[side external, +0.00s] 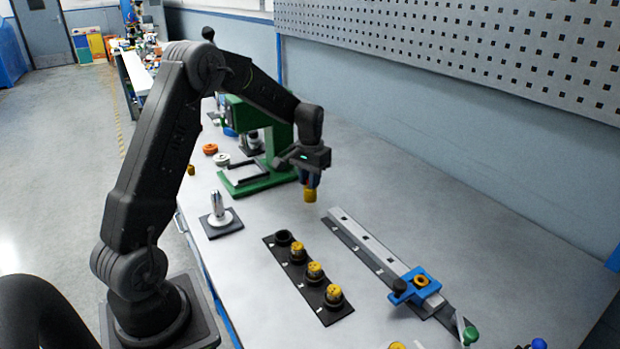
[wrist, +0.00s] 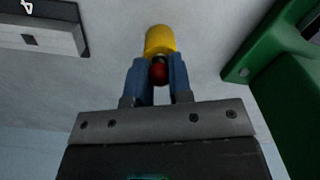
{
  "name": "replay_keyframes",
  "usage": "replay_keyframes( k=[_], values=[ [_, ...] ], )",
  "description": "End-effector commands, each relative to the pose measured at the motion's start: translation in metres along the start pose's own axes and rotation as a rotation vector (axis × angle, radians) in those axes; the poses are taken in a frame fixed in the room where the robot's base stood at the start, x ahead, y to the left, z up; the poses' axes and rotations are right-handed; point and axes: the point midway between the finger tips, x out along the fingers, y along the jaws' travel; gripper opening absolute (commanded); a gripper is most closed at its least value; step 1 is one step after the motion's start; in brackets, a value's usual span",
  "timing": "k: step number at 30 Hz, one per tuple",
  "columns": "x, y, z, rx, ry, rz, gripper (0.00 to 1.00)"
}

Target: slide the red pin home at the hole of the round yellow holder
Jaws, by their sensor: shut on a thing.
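My gripper (wrist: 160,84) is shut on the red pin (wrist: 159,73); its red part shows between the blue fingers. A yellow cylindrical end (wrist: 161,41) sticks out past the fingertips. In the side view my gripper (side external: 311,178) hangs above the bench, with the yellow end (side external: 310,195) pointing down, clear of the surface. A round yellow holder (side external: 420,281) with a dark hole sits on a blue block on the rail at lower right, well apart from my gripper.
A black rack (side external: 322,300) holds several seats; the far seat (side external: 284,238) is empty and the others carry yellow pieces. A grey rail (side external: 370,245) runs beside it. A green press (side external: 262,150) stands close to my gripper on the left.

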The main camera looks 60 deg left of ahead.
Motion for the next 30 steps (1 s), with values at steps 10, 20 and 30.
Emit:
replay_keyframes(
  k=[10, 20, 30],
  values=[
    [0.0020, 0.0000, 0.0003, 0.000, -0.001, 0.000, 0.00],
    [0.0015, 0.0000, 0.0002, 0.000, -0.001, 0.000, 0.47],
    [-0.0035, 0.0000, -0.0002, 0.000, 0.001, 0.000, 0.49]
  ],
)
